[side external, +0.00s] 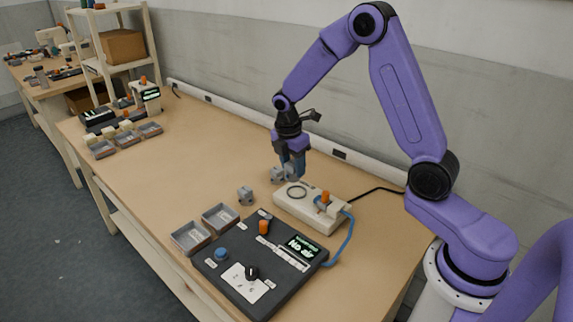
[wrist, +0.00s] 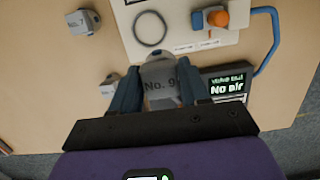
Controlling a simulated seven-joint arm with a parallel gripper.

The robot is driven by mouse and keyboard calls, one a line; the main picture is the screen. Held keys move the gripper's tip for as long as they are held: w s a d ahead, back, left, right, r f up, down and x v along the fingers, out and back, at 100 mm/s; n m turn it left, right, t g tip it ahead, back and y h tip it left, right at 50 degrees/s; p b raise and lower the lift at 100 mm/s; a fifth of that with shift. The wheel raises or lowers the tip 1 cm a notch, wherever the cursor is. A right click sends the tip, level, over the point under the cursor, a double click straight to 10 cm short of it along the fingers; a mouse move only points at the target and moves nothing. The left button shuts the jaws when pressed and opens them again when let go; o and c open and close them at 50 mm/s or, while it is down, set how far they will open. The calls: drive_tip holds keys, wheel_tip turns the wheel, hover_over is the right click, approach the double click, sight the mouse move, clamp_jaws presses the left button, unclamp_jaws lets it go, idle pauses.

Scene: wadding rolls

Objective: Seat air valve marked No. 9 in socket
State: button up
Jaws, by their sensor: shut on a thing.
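My gripper (side external: 293,167) is shut on a grey air valve, whose face reads "No. 9" in the wrist view (wrist: 158,84). The gripper's blue fingers (wrist: 154,92) stand on both sides of it. In the side view the fingers partly hide it, and I cannot tell its height above the bench. A beige block (side external: 313,212) has a dark round ring (side external: 297,192) on its top, which looks like the socket; nothing sits in it. The ring also shows in the wrist view (wrist: 150,28), just beyond the held valve and apart from it.
Other grey valves stand on the bench, one (side external: 245,196) left of the block. An orange lever (side external: 325,197) and blue hose (side external: 347,235) are on the block's right end. A dark console (side external: 230,262) reading "No air" and two grey trays (side external: 190,238) lie in front.

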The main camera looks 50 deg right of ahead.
drive_tip(key=shift+w+d+f, duration=0.25)
drive_tip(key=shift+d+f, duration=0.4)
drive_tip(key=shift+f, duration=0.4)
drive_tip(key=shift+w+d+f, duration=0.25)
drive_tip(key=shift+d+f, duration=0.4)
drive_tip(key=shift+f, duration=0.45)
drive_tip(key=shift+w+d+f, duration=0.25)
drive_tip(key=shift+d+f, duration=0.4)
drive_tip(key=shift+f, duration=0.4)
drive_tip(key=shift+f, duration=0.9)
drive_tip(key=o, duration=1.7)
drive_tip(key=shift+r, duration=0.1)
wheel_tip(320, 180, up, 8)
